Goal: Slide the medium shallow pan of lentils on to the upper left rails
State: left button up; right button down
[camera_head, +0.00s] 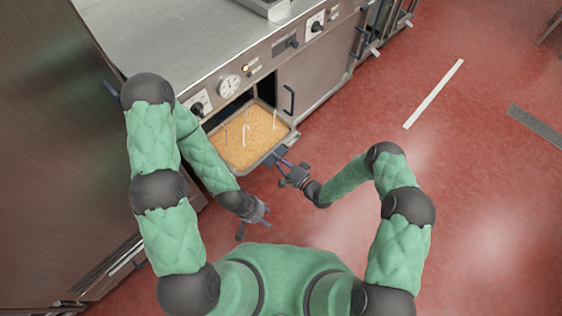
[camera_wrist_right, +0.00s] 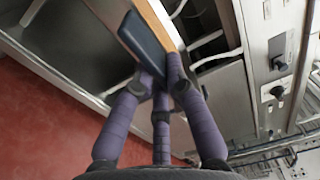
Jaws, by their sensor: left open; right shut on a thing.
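The shallow pan (camera_head: 270,158) of orange-yellow lentils (camera_head: 250,140) is partly in an open compartment (camera_head: 222,115) under the control panel, with its near end sticking out. My right gripper (camera_head: 282,163) is at the pan's near right corner, shut on a dark blue grip piece there. In the right wrist view the purple fingers (camera_wrist_right: 160,88) close around this dark grip piece (camera_wrist_right: 143,42) at the pan's edge. My left gripper (camera_head: 258,216) is open and empty, below the pan and apart from it. The rails inside are hard to make out.
A closed cabinet door with a blue handle (camera_head: 289,100) is right of the opening. The steel counter (camera_head: 170,40) and a knobbed panel (camera_head: 229,86) are above. A tall steel cabinet (camera_head: 50,150) stands left.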

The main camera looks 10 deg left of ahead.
aim_at(247, 135)
jog(key=shift+x, duration=3.75)
jog(key=shift+r, duration=0.15)
jog(key=shift+x, duration=5.35)
jog(key=shift+w, duration=0.1)
